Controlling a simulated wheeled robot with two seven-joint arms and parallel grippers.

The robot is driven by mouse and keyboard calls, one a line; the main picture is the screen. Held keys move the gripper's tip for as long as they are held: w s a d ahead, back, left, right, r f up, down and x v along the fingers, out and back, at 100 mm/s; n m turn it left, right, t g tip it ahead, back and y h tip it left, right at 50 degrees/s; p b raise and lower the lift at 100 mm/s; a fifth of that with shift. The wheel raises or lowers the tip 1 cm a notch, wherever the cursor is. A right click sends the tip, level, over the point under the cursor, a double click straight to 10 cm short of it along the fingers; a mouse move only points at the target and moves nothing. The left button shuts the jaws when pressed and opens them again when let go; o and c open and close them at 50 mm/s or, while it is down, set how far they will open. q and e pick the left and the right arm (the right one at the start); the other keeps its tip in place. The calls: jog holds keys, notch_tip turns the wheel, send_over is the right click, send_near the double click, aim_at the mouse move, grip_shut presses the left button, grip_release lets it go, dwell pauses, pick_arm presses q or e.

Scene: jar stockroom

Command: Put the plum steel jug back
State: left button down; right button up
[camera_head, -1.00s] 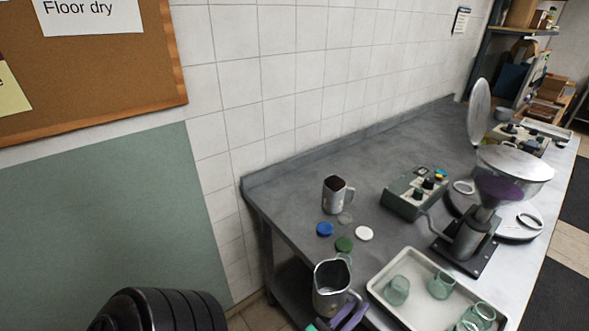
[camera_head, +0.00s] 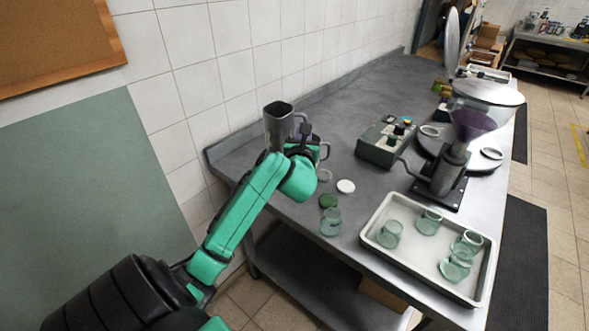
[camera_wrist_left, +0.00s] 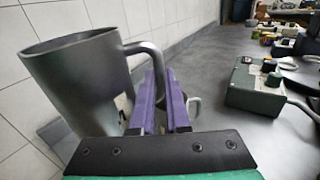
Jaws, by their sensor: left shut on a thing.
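A grey steel jug (camera_head: 278,128) is held up by my left gripper (camera_head: 304,137), beside the wall at the bench's far left end. In the left wrist view the jug (camera_wrist_left: 78,85) is at the left, tilted a little, its handle between the purple fingers of my left gripper (camera_wrist_left: 166,95). No plum marking shows on its visible side. My right gripper is not in view.
On the grey bench (camera_head: 345,100) are a green control box (camera_head: 383,145), a white lid (camera_head: 346,186), a green lid (camera_head: 328,201) and a glass jar (camera_head: 331,224). A white tray (camera_head: 400,262) holds several glass jars. A grinder (camera_head: 445,170) stands behind it.

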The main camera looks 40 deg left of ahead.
pick_arm(q)
notch_tip(320, 180, down, 15)
jog(key=shift+w+f+b, duration=0.1)
jog(key=shift+f+b, duration=0.1)
jog(key=shift+b, duration=1.05)
jog(key=c, duration=0.9)
grip_release()
jog(key=shift+f, duration=0.1)
jog(key=b+v, duration=0.1)
jog(key=v, duration=1)
jog(key=shift+s+d, duration=0.3)
jog(key=shift+s, duration=0.2)
